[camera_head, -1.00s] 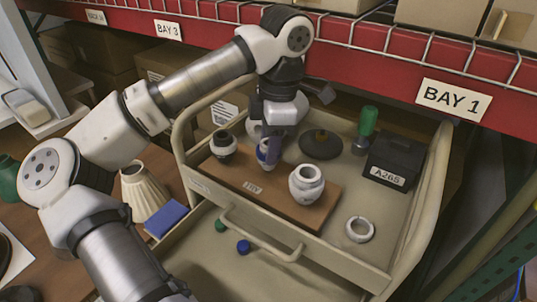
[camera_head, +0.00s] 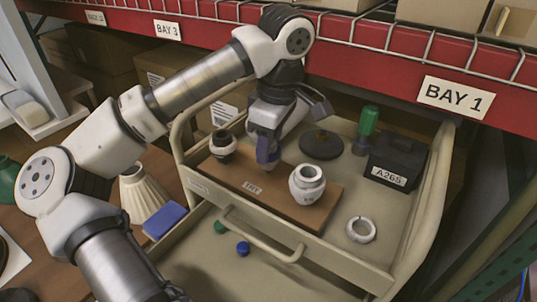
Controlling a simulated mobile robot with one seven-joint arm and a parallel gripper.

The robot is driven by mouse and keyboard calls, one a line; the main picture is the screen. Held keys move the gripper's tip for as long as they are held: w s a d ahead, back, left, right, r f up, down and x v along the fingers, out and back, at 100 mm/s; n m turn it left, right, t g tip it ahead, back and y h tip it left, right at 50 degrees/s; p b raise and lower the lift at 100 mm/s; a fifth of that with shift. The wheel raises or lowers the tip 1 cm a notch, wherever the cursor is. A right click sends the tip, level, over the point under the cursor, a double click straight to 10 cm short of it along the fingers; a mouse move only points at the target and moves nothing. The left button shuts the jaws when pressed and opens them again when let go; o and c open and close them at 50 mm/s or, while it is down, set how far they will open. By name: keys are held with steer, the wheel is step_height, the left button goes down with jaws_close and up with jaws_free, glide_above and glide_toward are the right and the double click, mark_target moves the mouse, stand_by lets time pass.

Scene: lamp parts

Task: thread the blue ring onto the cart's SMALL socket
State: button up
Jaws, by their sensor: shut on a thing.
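The cart (camera_head: 425,220) has a brown board (camera_head: 240,185) on its top tray. A dark and white socket (camera_head: 222,148) stands at the board's left, and a larger white socket (camera_head: 307,184) stands at its right. My gripper (camera_head: 267,160) points down between them, low over the board. It is shut on the blue ring (camera_head: 266,154), of which only a small blue patch shows between the fingers. The gripper hides the spot under it, so I cannot tell whether the ring is around a socket or above one.
A red shelf edge (camera_head: 380,75) runs behind. Blue (camera_head: 243,249) and green (camera_head: 220,227) caps lie in the lower tray.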

steer(key=m, duration=0.2)
steer(key=shift+f+m, duration=0.15)
steer(key=shift+m, duration=0.25)
steer(key=o, duration=1.2)
steer(key=r, duration=0.9)
steer(key=s+d+r, duration=0.1)
steer(key=r, duration=0.4)
steer(key=shift+d, duration=0.1)
steer(key=shift+s+f, duration=0.1)
